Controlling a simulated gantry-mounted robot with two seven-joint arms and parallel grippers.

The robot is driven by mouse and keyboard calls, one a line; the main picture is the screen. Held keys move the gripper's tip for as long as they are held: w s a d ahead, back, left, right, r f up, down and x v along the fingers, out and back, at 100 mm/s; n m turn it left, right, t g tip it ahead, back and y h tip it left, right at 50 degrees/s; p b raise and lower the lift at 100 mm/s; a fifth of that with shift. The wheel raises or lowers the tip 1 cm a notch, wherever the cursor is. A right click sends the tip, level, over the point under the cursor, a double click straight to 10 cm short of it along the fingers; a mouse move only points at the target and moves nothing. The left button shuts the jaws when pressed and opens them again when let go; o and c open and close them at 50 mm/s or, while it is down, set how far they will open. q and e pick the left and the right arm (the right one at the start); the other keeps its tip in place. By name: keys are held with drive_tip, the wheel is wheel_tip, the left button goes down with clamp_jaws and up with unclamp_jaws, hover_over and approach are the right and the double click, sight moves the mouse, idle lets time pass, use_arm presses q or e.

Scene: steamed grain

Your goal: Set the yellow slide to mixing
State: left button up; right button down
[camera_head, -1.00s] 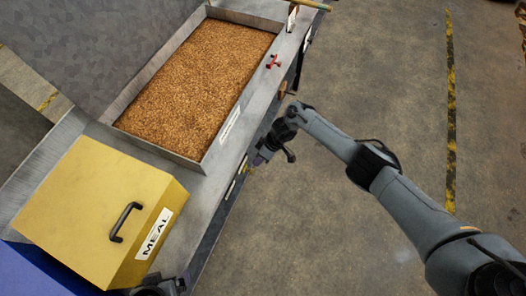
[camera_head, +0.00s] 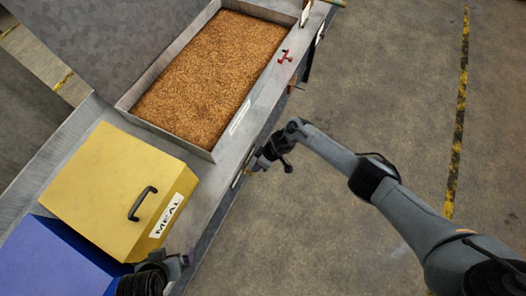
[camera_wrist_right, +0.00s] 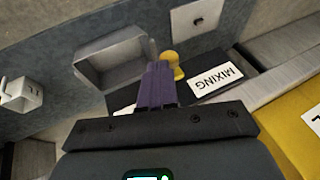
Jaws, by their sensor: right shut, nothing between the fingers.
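The yellow slide (camera_wrist_right: 173,66) shows in the right wrist view as a rounded knob on a dark plate. The white MIXING label (camera_wrist_right: 216,79) is just right of it. My right gripper (camera_wrist_right: 157,84) has its purple fingers shut and empty, right beside the knob in the picture and covering part of it. I cannot tell whether they touch. In the head view my right gripper (camera_head: 254,168) is at the bench's front face, too small for the slide to be made out. My left gripper (camera_head: 186,259) is partly seen at the bottom, its fingers unclear.
A grain-filled tray (camera_head: 216,152) is set in the metal bench. A yellow MEAL box (camera_head: 95,190) and a blue box (camera_head: 50,260) stand to its lower left. A red valve (camera_head: 285,56) is on the bench edge. A grey open box (camera_wrist_right: 110,62) is left of the fingers. Floor at right is clear.

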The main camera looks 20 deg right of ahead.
use_arm(q)
wheel_tip(320, 180, up, 4)
drive_tip(key=shift+a+f+p, duration=0.15)
drive_tip(key=shift+f+p, duration=0.05)
drive_tip(key=shift+p, duration=0.95)
use_arm(e)
drive_tip(key=s+a, duration=0.3)
drive_tip(key=a, duration=0.1)
drive_tip(key=shift+s+a, duration=0.1)
drive_tip(key=shift+s, duration=0.3)
use_arm(q)
drive_tip(key=shift+w+d+r+p, duration=0.1)
drive_tip(key=shift+r+p, duration=1.05)
drive_tip(key=shift+w+d+r+p, duration=0.1)
drive_tip(key=shift+r+p, duration=1.05)
use_arm(e)
drive_tip(key=w+d+v, duration=0.1)
drive_tip(key=w+v, duration=0.1)
drive_tip(key=v, duration=1.1)
drive_tip(key=shift+w+d+f, duration=0.15)
drive_tip(key=shift+d+f, duration=0.05)
drive_tip(key=shift+f, duration=0.2)
